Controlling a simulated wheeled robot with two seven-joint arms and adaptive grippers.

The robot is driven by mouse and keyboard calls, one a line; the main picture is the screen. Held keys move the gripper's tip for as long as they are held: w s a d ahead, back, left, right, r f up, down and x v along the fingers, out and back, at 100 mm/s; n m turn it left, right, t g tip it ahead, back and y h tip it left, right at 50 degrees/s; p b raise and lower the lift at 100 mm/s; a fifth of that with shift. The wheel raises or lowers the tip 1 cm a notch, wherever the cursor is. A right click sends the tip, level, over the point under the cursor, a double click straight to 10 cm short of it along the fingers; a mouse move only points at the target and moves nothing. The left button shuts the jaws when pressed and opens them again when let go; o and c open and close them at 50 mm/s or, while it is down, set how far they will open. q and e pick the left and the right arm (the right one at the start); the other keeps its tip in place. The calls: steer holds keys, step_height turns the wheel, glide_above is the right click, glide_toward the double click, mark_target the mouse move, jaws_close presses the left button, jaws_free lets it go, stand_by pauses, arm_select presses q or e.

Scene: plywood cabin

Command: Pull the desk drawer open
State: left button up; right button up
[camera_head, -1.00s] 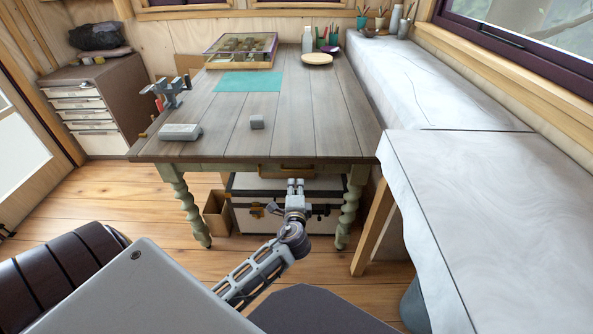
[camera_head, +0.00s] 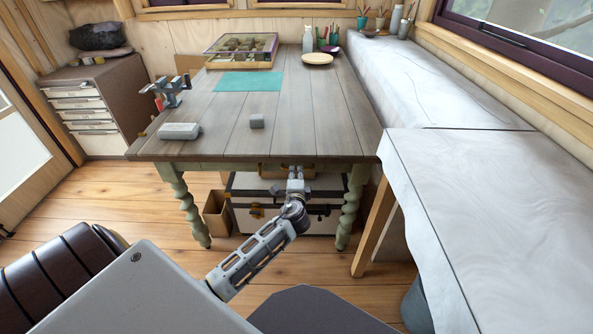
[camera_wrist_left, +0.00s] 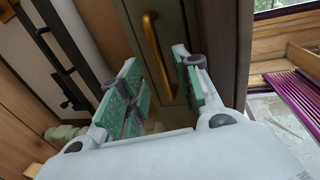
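The desk (camera_head: 235,135) has a grey plank top and green turned legs. In the left wrist view, a brass bar handle (camera_wrist_left: 152,45) is on the dark grey-green drawer front (camera_wrist_left: 178,22). My left gripper (camera_head: 295,170) is at the desk's front edge, just under the top, in the head view. In the left wrist view it (camera_wrist_left: 157,60) is open, with green-padded fingers apart. The near part of the handle shows between the fingers; I cannot tell whether they touch it. The drawer appears closed. My right gripper is not in view.
A white trunk (camera_head: 265,220) with dark trim stands under the desk, beside an open cardboard box (camera_head: 216,212). A cloth-covered bench (camera_head: 490,190) runs along the right. A grey block (camera_head: 257,121), a green mat (camera_head: 248,82) and a display case (camera_head: 240,62) are on the desk.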

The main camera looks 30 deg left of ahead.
mark_target(296, 169)
arm_select(q)
steer(key=shift+b+x, duration=0.45)
steer(key=shift+x, duration=2.35)
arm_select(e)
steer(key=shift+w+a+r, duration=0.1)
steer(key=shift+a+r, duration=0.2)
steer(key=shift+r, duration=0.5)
arm_select(q)
jaws_close()
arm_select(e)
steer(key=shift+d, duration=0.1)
